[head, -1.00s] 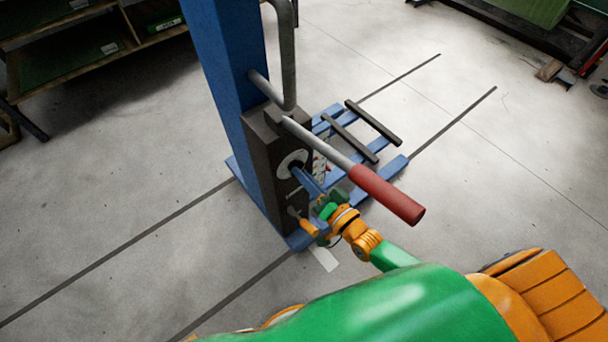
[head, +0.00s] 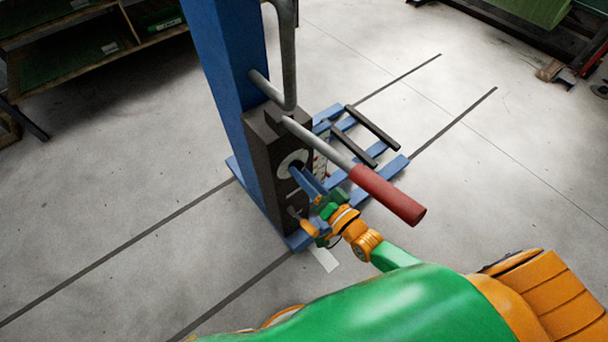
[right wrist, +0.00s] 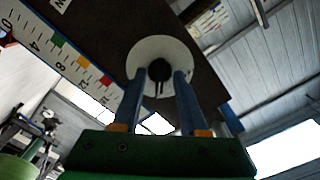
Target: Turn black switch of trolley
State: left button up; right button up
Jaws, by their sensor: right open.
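The trolley (head: 222,75) has a blue mast and a dark box (head: 262,140) on its side, with a pale round disc (head: 288,158). The small black switch (right wrist: 158,88) stands at the middle of that disc in the right wrist view. My right gripper (head: 299,174) reaches the disc from the front right. In the right wrist view its two blue fingers (right wrist: 160,74) are open, one on each side of the switch, with gaps visible between. Whether the fingertips touch the disc I cannot tell. In the head view the fingers largely hide the switch. My left gripper is not in view.
A grey lever with a red grip (head: 388,195) sticks out above my right gripper, close to it. An orange-ended lever (head: 308,228) sits just below. Blue forks (head: 395,172) lie behind.

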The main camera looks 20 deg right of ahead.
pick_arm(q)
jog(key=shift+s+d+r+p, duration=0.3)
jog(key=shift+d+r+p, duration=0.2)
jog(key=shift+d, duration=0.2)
pick_arm(e)
jog(key=v, duration=0.7)
